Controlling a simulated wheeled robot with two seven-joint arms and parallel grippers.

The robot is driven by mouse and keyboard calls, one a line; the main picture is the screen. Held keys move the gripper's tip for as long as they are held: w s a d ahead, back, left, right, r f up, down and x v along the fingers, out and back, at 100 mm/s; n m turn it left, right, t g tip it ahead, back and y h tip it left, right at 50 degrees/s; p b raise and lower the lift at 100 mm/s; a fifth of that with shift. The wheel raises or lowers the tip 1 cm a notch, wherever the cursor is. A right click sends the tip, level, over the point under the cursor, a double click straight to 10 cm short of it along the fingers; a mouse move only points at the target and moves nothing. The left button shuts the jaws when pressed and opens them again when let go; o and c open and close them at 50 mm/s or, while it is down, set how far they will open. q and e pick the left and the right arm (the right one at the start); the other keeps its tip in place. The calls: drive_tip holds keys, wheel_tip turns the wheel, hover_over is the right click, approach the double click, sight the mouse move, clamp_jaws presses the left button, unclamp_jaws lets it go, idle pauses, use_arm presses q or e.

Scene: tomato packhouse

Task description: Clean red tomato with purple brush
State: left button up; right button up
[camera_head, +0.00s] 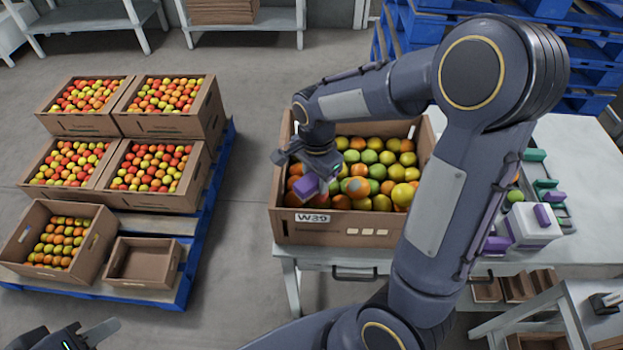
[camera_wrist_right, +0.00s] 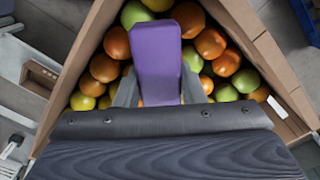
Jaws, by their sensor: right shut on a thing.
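My right gripper (camera_head: 322,178) is over the cardboard crate (camera_head: 345,230) labelled W39, shut on the purple brush (camera_head: 307,187). In the right wrist view the brush (camera_wrist_right: 157,60) stands between the two grey fingers, above the tomatoes. An orange-red tomato (camera_head: 357,187) with a dull greyish patch lies just right of the brush in the head view. I cannot tell whether the brush touches a tomato. Red-orange, yellow and green tomatoes fill the crate. My left gripper (camera_head: 88,338) is partly cut off at the bottom left edge, away from the crate; its jaw opening is unclear.
The crate stands on a white table (camera_head: 440,268). A white block with purple parts (camera_head: 533,228) and green-handled items (camera_head: 545,184) are at the table's right. Full tomato boxes and one empty box (camera_head: 143,262) stand on a blue pallet (camera_head: 216,195) at left. Floor between is clear.

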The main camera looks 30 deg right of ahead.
drive_tip(key=shift+w+d, duration=0.15)
drive_tip(key=shift+d, duration=0.45)
drive_tip(key=shift+w+d, duration=0.15)
drive_tip(key=shift+d, duration=0.45)
drive_tip(key=shift+a, duration=0.1)
drive_tip(key=shift+s+a, duration=0.3)
drive_tip(key=shift+a, duration=0.75)
drive_tip(key=shift+s+a, duration=0.25)
drive_tip(key=shift+a, duration=0.8)
drive_tip(key=shift+w+d+p, duration=0.1)
drive_tip(key=shift+w+d, duration=0.1)
drive_tip(key=shift+d, duration=0.55)
drive_tip(key=shift+w+d+p, duration=0.1)
drive_tip(key=shift+w+d, duration=0.05)
drive_tip(key=shift+d, duration=0.55)
drive_tip(key=shift+w+d+p, duration=0.1)
drive_tip(key=shift+w+d, duration=0.1)
drive_tip(key=shift+d, duration=0.55)
drive_tip(key=shift+r, duration=0.1)
wheel_tip(320, 180, up, 6)
drive_tip(key=p, duration=0.5)
